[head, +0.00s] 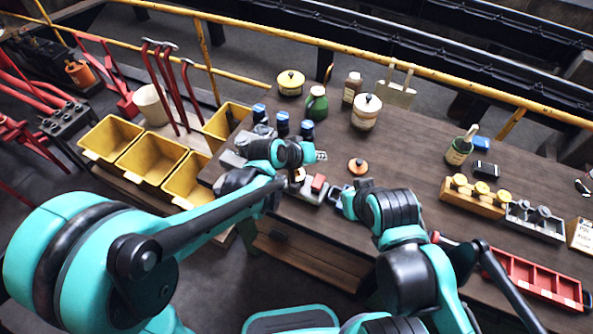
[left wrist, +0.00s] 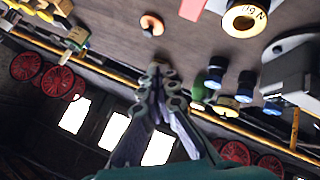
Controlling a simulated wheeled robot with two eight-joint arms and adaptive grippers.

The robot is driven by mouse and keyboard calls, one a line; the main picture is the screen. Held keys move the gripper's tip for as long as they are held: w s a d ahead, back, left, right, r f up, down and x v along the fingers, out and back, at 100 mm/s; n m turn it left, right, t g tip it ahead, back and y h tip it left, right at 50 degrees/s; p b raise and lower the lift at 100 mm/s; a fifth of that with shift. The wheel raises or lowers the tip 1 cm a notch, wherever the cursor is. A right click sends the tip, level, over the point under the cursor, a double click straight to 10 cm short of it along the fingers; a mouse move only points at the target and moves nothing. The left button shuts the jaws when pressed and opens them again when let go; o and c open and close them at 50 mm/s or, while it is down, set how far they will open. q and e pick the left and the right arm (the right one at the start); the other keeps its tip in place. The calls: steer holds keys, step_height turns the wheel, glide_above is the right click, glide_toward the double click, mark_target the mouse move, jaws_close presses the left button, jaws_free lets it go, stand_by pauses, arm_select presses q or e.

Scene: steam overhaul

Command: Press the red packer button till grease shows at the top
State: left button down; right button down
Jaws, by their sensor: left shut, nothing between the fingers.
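The packer sits near the front edge of the workbench, with its red button block (head: 318,183) on a grey base (head: 308,194). A small pale cylinder (head: 298,175) stands beside the red block. In the left wrist view, part of a red block (left wrist: 192,8) shows at the top edge beside a lettered cream ring (left wrist: 246,20). My left gripper (head: 320,156) is shut and empty, above and behind the red block, apart from it. Its closed fingers also show in the left wrist view (left wrist: 160,72). My right gripper (head: 343,199) is low beside the packer's right end; its jaw opening is unclear. No grease is discernible.
An orange ring-like part (head: 358,167) lies right of my left gripper. Blue-capped bottles (head: 282,125), a green can (head: 317,103) and a cream pot (head: 366,112) stand behind. A red tray (head: 535,279) lies at right. The bench middle is clear.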

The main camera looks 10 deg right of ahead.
mark_target(319, 180)
arm_select(q)
steer(key=shift+s, duration=0.1)
stand_by(0.3)
step_height(319, 180, down, 9)
steer(key=b, duration=0.7)
stand_by(1.2)
steer(key=shift+f+b, duration=0.3)
steer(key=shift+b, duration=0.15)
steer(key=shift+f+b, duration=0.95)
steer(key=shift+f, duration=0.1)
stand_by(0.8)
stand_by(0.3)
steer(key=shift+r+p, duration=1.15)
steer(key=shift+r, duration=0.3)
steer(key=shift+r, duration=0.1)
